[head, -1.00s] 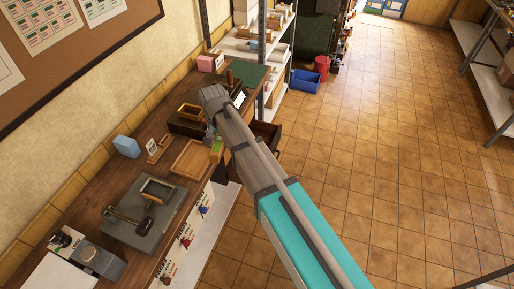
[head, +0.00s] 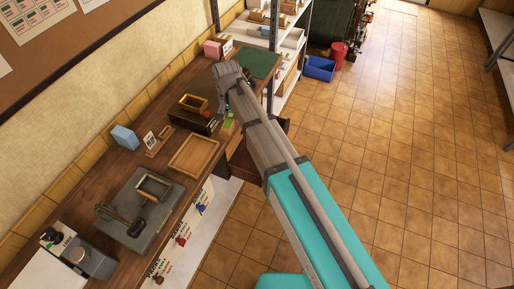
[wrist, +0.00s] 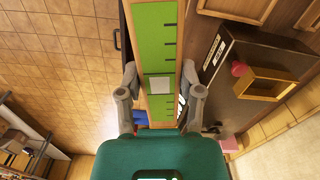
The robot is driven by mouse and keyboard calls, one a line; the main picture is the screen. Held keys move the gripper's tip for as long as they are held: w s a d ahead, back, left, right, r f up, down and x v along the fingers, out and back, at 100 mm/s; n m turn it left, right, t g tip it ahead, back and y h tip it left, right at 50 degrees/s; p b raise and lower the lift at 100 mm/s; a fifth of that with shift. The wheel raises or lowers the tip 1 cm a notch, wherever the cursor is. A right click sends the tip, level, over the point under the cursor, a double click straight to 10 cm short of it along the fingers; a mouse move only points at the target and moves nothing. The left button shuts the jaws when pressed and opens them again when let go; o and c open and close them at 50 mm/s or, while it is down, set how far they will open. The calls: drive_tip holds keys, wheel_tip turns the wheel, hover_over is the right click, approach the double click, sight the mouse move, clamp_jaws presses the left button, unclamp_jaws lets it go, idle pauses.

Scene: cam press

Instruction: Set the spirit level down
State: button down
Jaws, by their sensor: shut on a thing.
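The spirit level (wrist: 158,40) is a long bar with a green face, black marks and a pale square window. In the wrist view it runs up the middle, between the two fingers of my gripper (wrist: 160,78), which is shut on it. In the head view my gripper (head: 227,78) is over the workbench (head: 110,170), near its front edge. My own arm hides the fingers and most of the level there; a small green piece (head: 229,122) shows beside the arm. I cannot tell whether the level touches the bench.
A wooden tray (head: 213,146), a dark box with a yellow wooden frame (head: 194,103), a blue box (head: 124,136) and a grey plate (head: 130,222) with a hammer stand on the bench. A green mat (head: 262,64) lies at the far end. A drawer (head: 244,165) stands open below.

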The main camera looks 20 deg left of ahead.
idle(0.3)
drive_tip(key=w+d+f+b, duration=0.1)
drive_tip(key=w+f+b, duration=0.3)
drive_tip(key=f+b, duration=0.7)
drive_tip(key=w+d+f+m+b, duration=0.1)
drive_tip(key=w+f+b, duration=0.4)
drive_tip(key=f+b, duration=0.6)
drive_tip(key=w+d+f+m+b, duration=0.1)
drive_tip(key=w+d+f+b, duration=0.2)
drive_tip(key=f+b, duration=0.9)
drive_tip(key=shift+w, duration=0.8)
drive_tip(key=shift+f, duration=0.15)
wheel_tip(320, 180, down, 6)
drive_tip(key=b, duration=0.6)
drive_tip(key=shift+f+b, duration=1.9)
drive_tip(key=shift+b, duration=0.2)
drive_tip(key=shift+f, duration=0.15)
